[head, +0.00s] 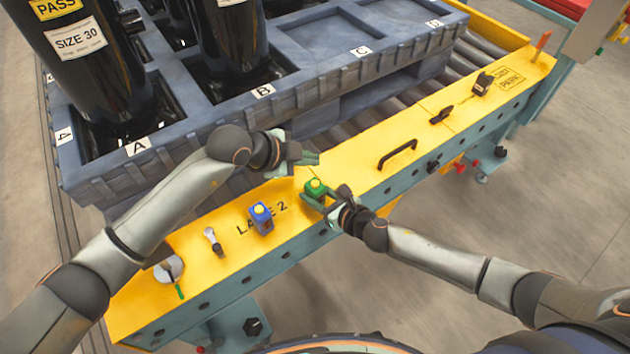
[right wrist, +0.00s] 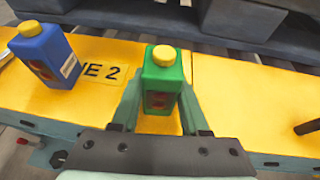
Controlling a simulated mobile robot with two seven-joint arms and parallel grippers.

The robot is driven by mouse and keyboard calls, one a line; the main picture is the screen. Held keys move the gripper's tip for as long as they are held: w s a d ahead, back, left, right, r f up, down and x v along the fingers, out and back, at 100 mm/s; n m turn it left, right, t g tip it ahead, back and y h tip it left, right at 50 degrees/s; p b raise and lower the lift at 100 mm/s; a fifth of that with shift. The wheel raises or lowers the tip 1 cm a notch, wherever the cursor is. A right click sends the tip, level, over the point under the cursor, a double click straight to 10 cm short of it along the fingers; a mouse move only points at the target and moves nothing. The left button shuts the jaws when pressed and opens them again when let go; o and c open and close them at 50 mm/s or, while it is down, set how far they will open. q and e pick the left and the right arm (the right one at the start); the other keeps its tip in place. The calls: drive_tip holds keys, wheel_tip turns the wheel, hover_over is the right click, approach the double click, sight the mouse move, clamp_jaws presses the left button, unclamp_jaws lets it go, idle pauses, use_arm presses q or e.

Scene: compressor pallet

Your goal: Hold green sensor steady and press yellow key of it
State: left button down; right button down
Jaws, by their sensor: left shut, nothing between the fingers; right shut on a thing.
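The green sensor (head: 315,189) stands upright on the yellow rail, with its round yellow key (head: 316,183) on top. In the right wrist view the green sensor (right wrist: 161,85) stands between the fingers of my right gripper (right wrist: 160,118), and its yellow key (right wrist: 164,55) is uncovered. In the head view my right gripper (head: 322,203) is shut on the sensor's body from the near side. My left gripper (head: 316,159) is shut and empty, above and behind the sensor, apart from the key. My left gripper is not in the right wrist view.
A similar blue sensor (head: 261,217) with a yellow key stands left on the yellow rail (head: 345,185). A black handle (head: 398,153), a black lever (head: 440,116) and a small silver-topped switch (head: 212,238) are also on it. Behind lies the blue-grey pallet (head: 215,125) with black compressors.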

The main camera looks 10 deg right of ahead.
drive_tip(key=shift+c, duration=1.6)
unclamp_jaws()
drive_tip(key=shift+s+d, duration=0.1)
